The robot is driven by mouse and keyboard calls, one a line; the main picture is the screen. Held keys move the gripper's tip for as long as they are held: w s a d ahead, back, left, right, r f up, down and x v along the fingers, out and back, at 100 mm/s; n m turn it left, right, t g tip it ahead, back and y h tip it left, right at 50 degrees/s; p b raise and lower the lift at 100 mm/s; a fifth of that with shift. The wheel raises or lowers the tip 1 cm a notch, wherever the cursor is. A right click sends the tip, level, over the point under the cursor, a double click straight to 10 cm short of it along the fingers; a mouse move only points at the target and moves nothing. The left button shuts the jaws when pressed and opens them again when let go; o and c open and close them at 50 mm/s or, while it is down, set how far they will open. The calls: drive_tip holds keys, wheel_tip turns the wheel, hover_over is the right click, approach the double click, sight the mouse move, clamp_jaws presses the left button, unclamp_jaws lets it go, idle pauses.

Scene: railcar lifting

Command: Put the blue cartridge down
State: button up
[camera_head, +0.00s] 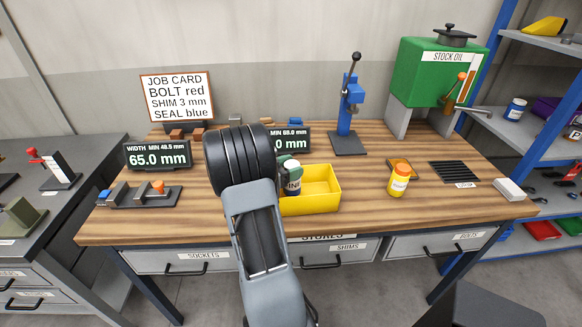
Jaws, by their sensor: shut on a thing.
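I cannot make out a blue cartridge for certain. A small blue piece (295,122) shows at the back of the bench, behind the right-hand display, but I cannot tell what it is. My arm reaches up from the bottom middle over the wooden bench (365,220). Its black joint and grey link hide part of the bench. My gripper does not show; it seems to be hidden behind my arm, so whatever is in its jaws is hidden too.
A yellow bottle (398,181), a blue press (348,110) and a green oil tank (432,72) stand farther right. A gauge fixture (140,197) sits left.

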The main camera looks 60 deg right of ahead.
drive_tip(key=shift+f+b, duration=0.45)
drive_tip(key=shift+f, duration=0.1)
drive_tip(key=o, duration=1.3)
drive_tip(key=shift+o, duration=0.2)
